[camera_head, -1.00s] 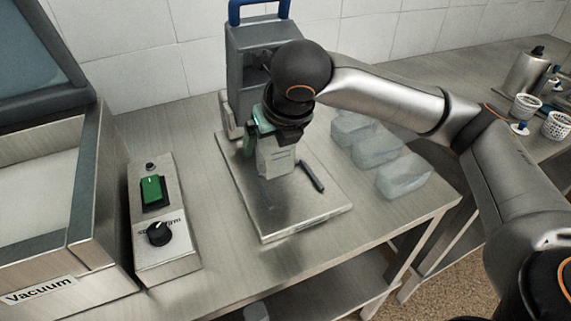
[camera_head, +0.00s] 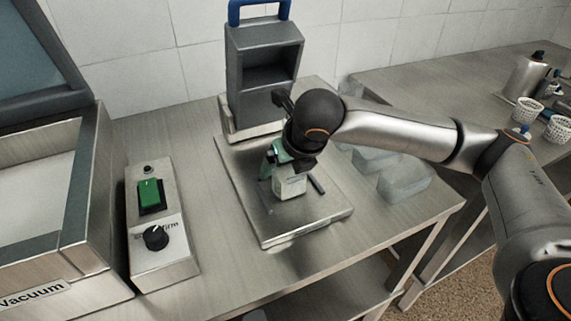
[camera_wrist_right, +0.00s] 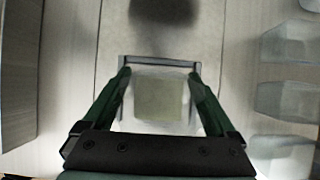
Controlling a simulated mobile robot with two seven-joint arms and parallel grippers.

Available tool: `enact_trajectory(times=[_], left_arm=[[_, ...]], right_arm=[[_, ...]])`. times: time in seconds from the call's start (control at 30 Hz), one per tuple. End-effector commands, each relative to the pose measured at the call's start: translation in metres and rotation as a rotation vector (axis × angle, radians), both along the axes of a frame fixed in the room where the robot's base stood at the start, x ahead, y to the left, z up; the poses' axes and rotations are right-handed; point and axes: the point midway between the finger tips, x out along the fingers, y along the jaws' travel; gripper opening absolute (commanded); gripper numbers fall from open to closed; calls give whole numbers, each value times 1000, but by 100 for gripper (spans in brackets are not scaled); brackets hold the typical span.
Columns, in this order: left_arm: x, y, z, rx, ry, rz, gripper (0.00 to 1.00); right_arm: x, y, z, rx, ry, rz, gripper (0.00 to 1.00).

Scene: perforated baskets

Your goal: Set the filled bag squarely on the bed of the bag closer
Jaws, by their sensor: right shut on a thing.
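The bag closer (camera_head: 264,62) is a grey upright machine with a blue handle. Its bed (camera_head: 285,232) is a flat metal plate on the bench. My right gripper (camera_head: 284,168) is over the middle of the bed, shut on the small pale filled bag (camera_head: 290,187). In the right wrist view the bag (camera_wrist_right: 160,100) sits between the green fingers, looks roughly square to them, and has a greenish-beige patch. The bag looks upright and low over the bed; I cannot tell whether it touches. My left gripper is not in view.
Several translucent bags (camera_head: 404,178) lie right of the bed. A control box (camera_head: 160,225) with a green switch and the vacuum machine (camera_head: 88,215) stand left. White perforated baskets (camera_head: 525,111) are far right.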

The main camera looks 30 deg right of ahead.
Motion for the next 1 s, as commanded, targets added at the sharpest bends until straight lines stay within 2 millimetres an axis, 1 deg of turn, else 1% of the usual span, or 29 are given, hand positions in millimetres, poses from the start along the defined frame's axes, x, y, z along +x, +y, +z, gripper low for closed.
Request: enact_trajectory(times=[0.03,0.1,0.3,0.4,0.47,0.57,0.8,0.9,1.0], left_arm=[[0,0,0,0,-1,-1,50],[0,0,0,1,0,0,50],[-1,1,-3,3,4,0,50],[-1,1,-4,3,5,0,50],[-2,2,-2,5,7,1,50],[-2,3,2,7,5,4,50],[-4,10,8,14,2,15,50],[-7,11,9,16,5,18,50],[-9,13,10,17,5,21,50]], right_arm=[[0,0,-1,-1,1,0,95],[0,0,-1,-1,1,0,100],[0,0,0,0,1,-1,100],[-1,0,4,0,0,0,100],[-4,0,11,0,0,0,100],[-12,1,28,0,-2,-1,100],[-38,3,74,1,-3,1,100],[-48,3,89,1,-3,1,100],[-54,3,99,1,-2,1,100]])
